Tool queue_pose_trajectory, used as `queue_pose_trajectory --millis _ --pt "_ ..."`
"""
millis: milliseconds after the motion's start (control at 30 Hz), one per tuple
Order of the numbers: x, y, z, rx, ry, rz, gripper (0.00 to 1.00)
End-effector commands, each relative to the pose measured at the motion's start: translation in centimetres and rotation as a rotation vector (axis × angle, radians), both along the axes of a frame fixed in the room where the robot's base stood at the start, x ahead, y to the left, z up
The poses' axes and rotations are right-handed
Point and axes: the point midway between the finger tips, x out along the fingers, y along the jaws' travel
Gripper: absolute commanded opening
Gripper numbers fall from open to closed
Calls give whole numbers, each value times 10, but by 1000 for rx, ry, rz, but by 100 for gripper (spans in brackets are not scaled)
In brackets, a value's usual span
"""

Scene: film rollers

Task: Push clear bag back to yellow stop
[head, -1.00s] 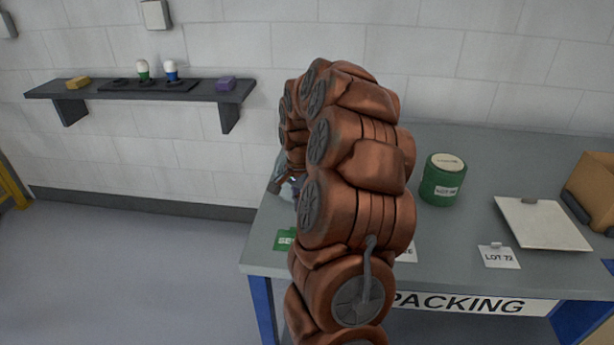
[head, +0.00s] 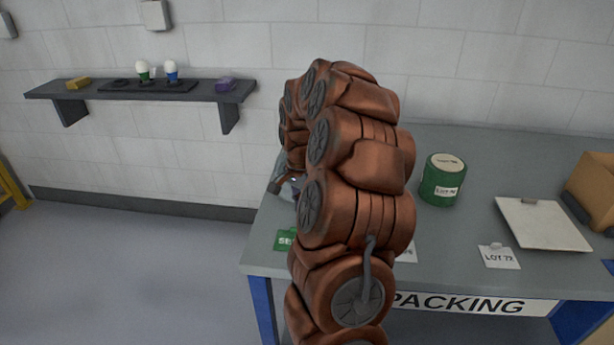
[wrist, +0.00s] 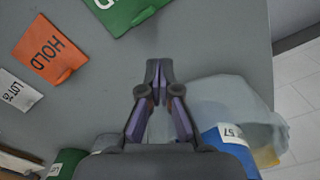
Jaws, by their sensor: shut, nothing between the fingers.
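My gripper (wrist: 160,68) is shut and empty, its fingertips together above the grey bench top in the wrist view. A clear bag (wrist: 238,98) lies right of the fingers, close to the right finger; I cannot tell whether they touch. A blue container (wrist: 213,138) with a white label shows in or under the bag. A small yellow patch (wrist: 265,156) shows beside the blue container; I cannot tell whether it is the yellow stop. In the head view my arm hides most of the bag area at the bench's left end.
A green card (wrist: 122,10), an orange HOLD card (wrist: 50,48) and a white LOT card (wrist: 17,90) lie on the bench. A green canister (head: 442,180), a white plate (head: 541,223) and a cardboard box (head: 592,190) stand right of my arm. The bench edge lies close beyond the bag.

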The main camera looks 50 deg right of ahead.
Motion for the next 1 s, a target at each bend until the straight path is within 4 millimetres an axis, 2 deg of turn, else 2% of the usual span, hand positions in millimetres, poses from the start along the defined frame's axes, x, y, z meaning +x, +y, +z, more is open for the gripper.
queue_pose_trajectory --millis 1000 --pt "19 -27 1 -1 -2 -1 0"
